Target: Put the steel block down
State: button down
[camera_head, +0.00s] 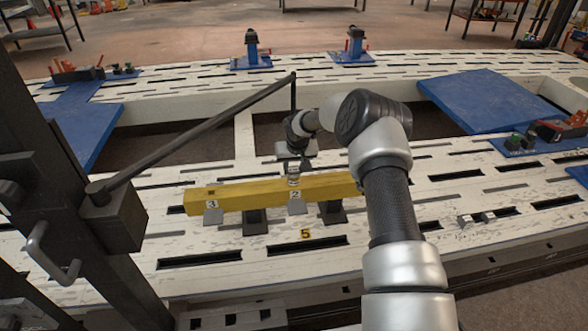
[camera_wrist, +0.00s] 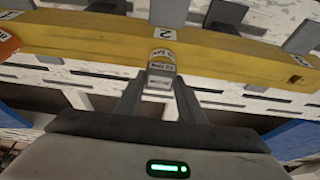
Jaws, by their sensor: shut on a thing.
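My gripper (camera_wrist: 159,88) is shut on a small grey block (camera_wrist: 161,70) with a printed label and a yellowish band, which I take to be the steel block. In the head view my gripper (camera_head: 293,160) points down, with the block (camera_head: 293,180) below it. The block is at the edge of a long yellow beam (camera_head: 245,195), close to a tag marked 2. I cannot tell whether it touches the beam.
The beam rests on dark supports (camera_head: 255,222) on the white slotted bench (camera_head: 400,225). A dark post with a slanting bar (camera_head: 200,135) stands at left. Small grey blocks (camera_head: 466,221) lie at right. Blue plates (camera_head: 490,100) lie at the sides.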

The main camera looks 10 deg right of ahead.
jog(key=shift+f, duration=0.1)
jog(key=c, duration=1.2)
grip_release()
